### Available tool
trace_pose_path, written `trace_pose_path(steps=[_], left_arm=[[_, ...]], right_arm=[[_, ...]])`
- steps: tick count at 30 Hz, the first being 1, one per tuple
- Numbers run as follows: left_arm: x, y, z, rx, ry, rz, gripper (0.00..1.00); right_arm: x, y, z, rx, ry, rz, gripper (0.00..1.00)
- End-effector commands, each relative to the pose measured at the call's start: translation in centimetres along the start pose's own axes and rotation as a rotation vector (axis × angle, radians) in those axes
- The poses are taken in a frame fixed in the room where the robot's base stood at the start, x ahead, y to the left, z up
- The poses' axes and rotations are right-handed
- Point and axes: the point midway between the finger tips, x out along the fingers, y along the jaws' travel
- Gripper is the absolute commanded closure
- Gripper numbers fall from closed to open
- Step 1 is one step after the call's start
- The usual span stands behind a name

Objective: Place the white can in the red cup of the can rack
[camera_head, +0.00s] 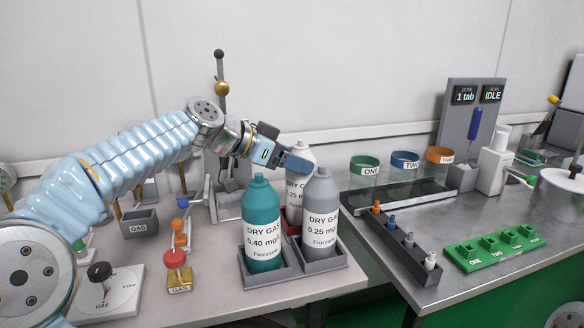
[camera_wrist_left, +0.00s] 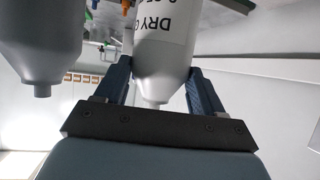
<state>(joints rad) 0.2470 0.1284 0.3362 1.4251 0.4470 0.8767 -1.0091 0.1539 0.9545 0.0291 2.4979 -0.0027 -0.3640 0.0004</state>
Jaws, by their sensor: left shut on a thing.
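The white can (camera_head: 294,190) stands upright behind the teal can (camera_head: 262,215) and the grey can (camera_head: 322,200), which hide much of it. My left gripper (camera_head: 285,160) is shut on the white can's upper part; in the left wrist view the fingers sit on either side of the white can (camera_wrist_left: 165,45). The red cup (camera_head: 290,226) of the can rack (camera_head: 322,262) shows only partly, below the white can. Whether the can's base rests in it is hidden. My right gripper does not show.
The teal and grey cans stand in grey cups close by, in front of the white can. A second table at the right holds coloured rings (camera_head: 405,160) and a green block (camera_head: 495,250).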

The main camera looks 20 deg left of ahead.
Motion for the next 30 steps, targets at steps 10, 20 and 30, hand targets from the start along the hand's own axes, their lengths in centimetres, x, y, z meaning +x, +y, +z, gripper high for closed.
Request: trace_pose_path(steps=[10, 20, 30], left_arm=[[0.31, 0.02, 0.61, 0.0, 0.002, -0.001, 0.91], [0.41, 0.01, 0.81, 0.0, 0.001, -0.001, 0.06], [-0.2, -0.06, 0.58, 0.0, 0.002, -0.004, 0.06]], right_arm=[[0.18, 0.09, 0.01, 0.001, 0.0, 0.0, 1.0], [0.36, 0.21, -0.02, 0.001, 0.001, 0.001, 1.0], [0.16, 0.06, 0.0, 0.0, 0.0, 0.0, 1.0]])
